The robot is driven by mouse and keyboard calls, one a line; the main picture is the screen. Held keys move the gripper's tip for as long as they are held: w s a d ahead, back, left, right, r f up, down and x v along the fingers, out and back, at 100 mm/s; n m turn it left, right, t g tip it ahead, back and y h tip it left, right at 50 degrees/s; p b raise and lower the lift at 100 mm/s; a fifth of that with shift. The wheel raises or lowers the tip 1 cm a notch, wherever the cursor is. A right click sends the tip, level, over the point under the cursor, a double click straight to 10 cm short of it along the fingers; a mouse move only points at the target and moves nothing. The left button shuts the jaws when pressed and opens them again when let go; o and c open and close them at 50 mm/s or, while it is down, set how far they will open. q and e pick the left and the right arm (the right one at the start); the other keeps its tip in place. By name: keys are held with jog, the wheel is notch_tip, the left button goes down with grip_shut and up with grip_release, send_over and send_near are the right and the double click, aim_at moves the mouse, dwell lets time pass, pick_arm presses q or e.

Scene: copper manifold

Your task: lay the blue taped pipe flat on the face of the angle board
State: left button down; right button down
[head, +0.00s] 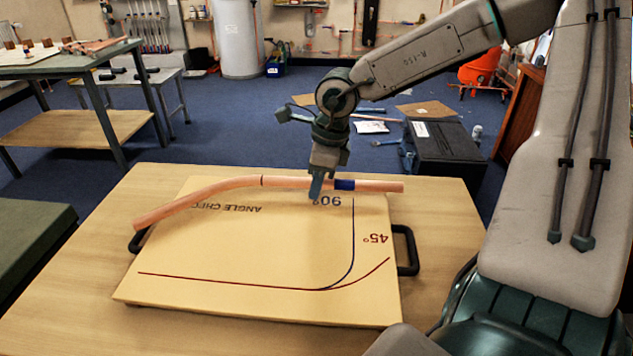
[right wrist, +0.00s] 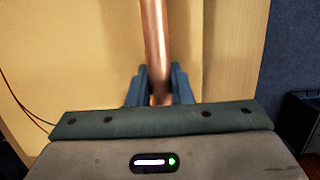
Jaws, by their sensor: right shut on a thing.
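The copper pipe with blue tape (head: 225,187) runs across the far edge of the angle board in the head view. Its right part is straight with a blue tape band, and its left part bends down toward the board's far left corner. My right gripper (head: 321,188) is shut on the pipe just left of the blue tape. The pipe (right wrist: 155,40) also shows between the fingers (right wrist: 160,90) in the right wrist view. The angle board (head: 230,250) lies on the wooden table with its 90° and 45° lines visible. I cannot tell whether the pipe touches it. My left gripper is out of view.
The wooden table (head: 440,210) has bare margins around the board. Black handles (head: 408,252) stick out at the board's sides. A dark green surface (head: 30,245) is at the left. A black case (head: 445,150) stands on the blue floor beyond.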

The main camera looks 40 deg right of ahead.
dwell(0.3)
jog(key=c, duration=1.2)
grip_release()
jog(key=shift+o, duration=0.3)
jog(key=shift+f, duration=0.1)
jog(key=shift+o, duration=1.2)
jog(key=shift+w+a+p+v, duration=0.2)
jog(key=shift+p+v, duration=0.4)
jog(key=shift+v, duration=0.55)
jog(key=shift+w+a+p+v, duration=0.15)
jog(key=shift+p+v, duration=0.5)
jog(key=shift+v, duration=0.5)
jog(key=shift+w+a+p+v, duration=0.2)
jog(key=shift+p+v, duration=0.4)
jog(key=shift+v, duration=0.55)
